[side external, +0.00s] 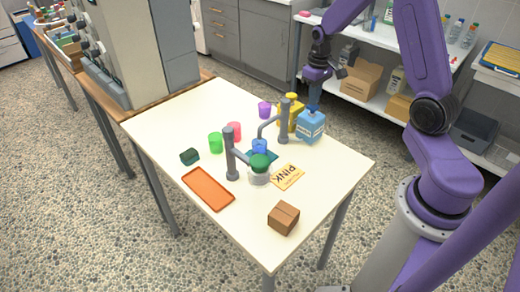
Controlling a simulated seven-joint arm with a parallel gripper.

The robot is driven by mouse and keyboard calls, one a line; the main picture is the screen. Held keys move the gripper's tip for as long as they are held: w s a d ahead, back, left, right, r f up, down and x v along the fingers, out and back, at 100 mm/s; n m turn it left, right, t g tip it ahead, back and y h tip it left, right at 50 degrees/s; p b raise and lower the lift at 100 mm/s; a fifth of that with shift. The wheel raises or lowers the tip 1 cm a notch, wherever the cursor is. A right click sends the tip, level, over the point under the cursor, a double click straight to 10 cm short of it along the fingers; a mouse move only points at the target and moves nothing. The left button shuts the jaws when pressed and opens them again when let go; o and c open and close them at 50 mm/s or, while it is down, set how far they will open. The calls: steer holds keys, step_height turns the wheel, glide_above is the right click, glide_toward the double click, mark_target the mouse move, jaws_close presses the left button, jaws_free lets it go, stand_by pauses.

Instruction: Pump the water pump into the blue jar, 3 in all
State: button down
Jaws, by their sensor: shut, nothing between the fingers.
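I cannot see what is inside the jar.
A yellow bottle (292,108) stands beside the pump. An orange tray (208,189), "PINK" card (288,177) and brown box (283,218) lie in front.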

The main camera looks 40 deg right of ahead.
steer(key=shift+f, duration=1.05)
steer(key=shift+r, duration=1.5)
steer(key=shift+f, duration=0.3)
steer(key=shift+f, duration=1.15)
steer(key=shift+r, duration=1.45)
steer(key=shift+r, duration=3)
